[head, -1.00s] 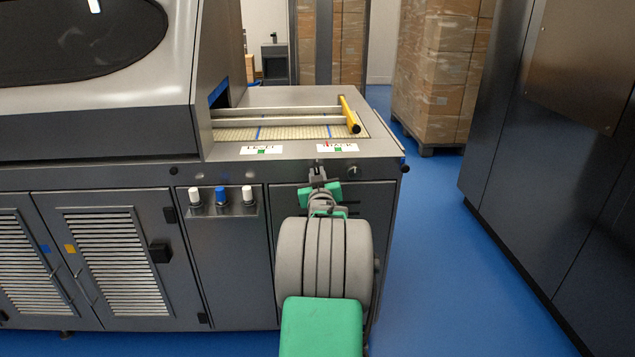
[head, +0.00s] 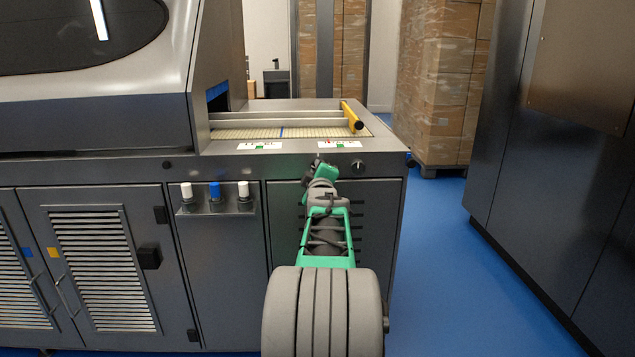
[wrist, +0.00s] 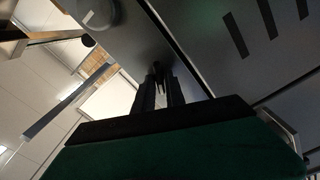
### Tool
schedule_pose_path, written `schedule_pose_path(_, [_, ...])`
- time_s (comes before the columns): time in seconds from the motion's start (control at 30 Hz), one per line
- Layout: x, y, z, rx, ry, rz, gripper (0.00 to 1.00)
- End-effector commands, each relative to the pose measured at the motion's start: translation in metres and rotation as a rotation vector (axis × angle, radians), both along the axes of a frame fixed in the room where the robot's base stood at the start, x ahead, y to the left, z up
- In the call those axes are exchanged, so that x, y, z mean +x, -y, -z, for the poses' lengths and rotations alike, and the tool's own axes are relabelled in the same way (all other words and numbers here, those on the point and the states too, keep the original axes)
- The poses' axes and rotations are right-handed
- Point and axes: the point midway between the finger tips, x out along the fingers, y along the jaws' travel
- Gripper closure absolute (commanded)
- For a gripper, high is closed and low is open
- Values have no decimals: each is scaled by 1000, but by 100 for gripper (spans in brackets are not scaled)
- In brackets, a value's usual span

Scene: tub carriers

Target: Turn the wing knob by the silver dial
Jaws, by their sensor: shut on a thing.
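My gripper (head: 318,164) is at the upper front panel of the grey machine, just below its top edge. It is shut on a small dark thing, which I take to be the wing knob (wrist: 158,70); it shows between the fingers in the wrist view. In the head view the gripper and wrist hide most of the knob, so its angle cannot be told. The silver dial (head: 358,166) is on the same panel, a little right of my gripper and apart from it. A round grey thing (wrist: 97,12) at the top of the wrist view may be this dial.
Blue and white knobs (head: 215,192) stick out of the panel to the left. A dark cabinet (head: 530,150) stands at the right, with open blue floor (head: 450,260) between. Wrapped boxes (head: 440,90) stand behind.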

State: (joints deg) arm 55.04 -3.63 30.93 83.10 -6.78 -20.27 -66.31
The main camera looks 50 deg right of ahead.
Motion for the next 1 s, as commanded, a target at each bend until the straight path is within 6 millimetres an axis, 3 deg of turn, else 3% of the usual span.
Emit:
schedule_pose_path(0.03, [0, 0, 7, -26, -30, 0, 100])
schedule_pose_path(0.5, [0, 0, 5, -246, -283, 0, 100])
schedule_pose_path(1.0, [0, 0, 4, -300, -346, 0, 100])
